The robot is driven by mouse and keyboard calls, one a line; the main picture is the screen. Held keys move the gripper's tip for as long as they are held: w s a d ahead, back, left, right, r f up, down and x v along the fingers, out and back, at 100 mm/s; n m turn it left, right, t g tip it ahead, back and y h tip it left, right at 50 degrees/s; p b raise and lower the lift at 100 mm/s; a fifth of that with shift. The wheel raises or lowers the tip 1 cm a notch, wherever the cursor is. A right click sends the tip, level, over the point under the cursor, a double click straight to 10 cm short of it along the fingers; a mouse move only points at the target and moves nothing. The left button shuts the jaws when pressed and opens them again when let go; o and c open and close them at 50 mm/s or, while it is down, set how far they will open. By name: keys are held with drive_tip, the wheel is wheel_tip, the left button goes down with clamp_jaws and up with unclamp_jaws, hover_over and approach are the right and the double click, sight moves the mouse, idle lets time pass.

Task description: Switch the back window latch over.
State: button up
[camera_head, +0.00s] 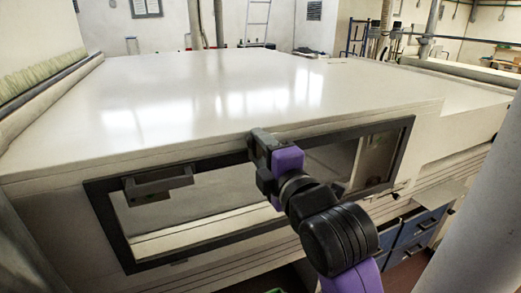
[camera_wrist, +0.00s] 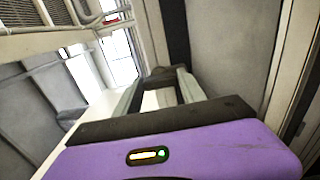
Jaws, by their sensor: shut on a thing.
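The window (camera_head: 240,236) is a long pane in a dark frame on the side of the pale tunnel housing. My gripper (camera_head: 260,140) is at the upper edge of this frame, right of its middle. In the wrist view my gripper (camera_wrist: 163,82) has its two fingers closed around a small dark piece, which I take to be the window latch (camera_wrist: 158,72). My fingers and wrist hide the latch in the head view, so I cannot tell which way it is turned.
A dark handle (camera_head: 157,184) sits at the frame's upper left, apart from my gripper. The broad housing top (camera_head: 250,85) is bare. Blue drawers (camera_head: 415,228) stand below at the right, and a grey post (camera_head: 480,220) rises at the right edge.

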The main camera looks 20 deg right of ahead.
drive_tip(key=o, duration=1.4)
drive_tip(key=shift+c, duration=0.2)
drive_tip(key=s, duration=0.8)
drive_tip(key=shift+w, duration=0.1)
